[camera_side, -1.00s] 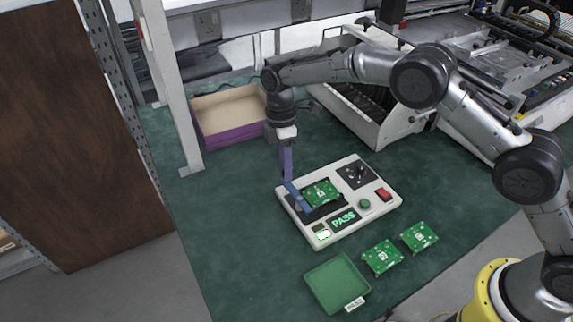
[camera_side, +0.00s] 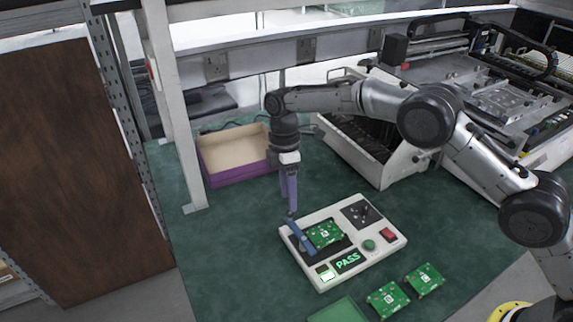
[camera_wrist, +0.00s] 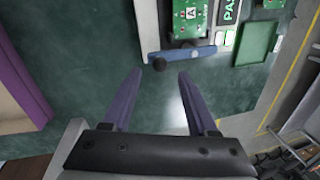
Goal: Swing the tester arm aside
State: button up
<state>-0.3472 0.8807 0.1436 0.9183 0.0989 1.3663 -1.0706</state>
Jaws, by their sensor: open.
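The tester (camera_side: 383,249) is a white box with a green board (camera_side: 324,234) in its dark recess and a lit PASS display (camera_side: 348,261). Its blue tester arm (camera_side: 301,238) lies along the recess's left side, beside the board. The arm (camera_wrist: 192,55) also shows in the wrist view, with a dark round knob (camera_wrist: 159,64) at its end. My gripper (camera_wrist: 160,75) is open, its two purple fingers spread either side of the line to the knob and seemingly empty. In the side view my gripper (camera_side: 291,210) is at the arm's far end; contact cannot be told.
Two loose green boards (camera_side: 386,299) (camera_side: 425,279) lie in front of the tester. A green tray (camera_side: 338,310) is partly cut off at the bottom. A purple-sided box (camera_side: 237,174) stands behind to the left. Green mat (camera_side: 235,240) is clear left of the tester.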

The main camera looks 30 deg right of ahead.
notch_tip(320, 180, up, 10)
jog(key=w, duration=0.2)
jog(key=shift+d, duration=0.2)
dwell(0.3)
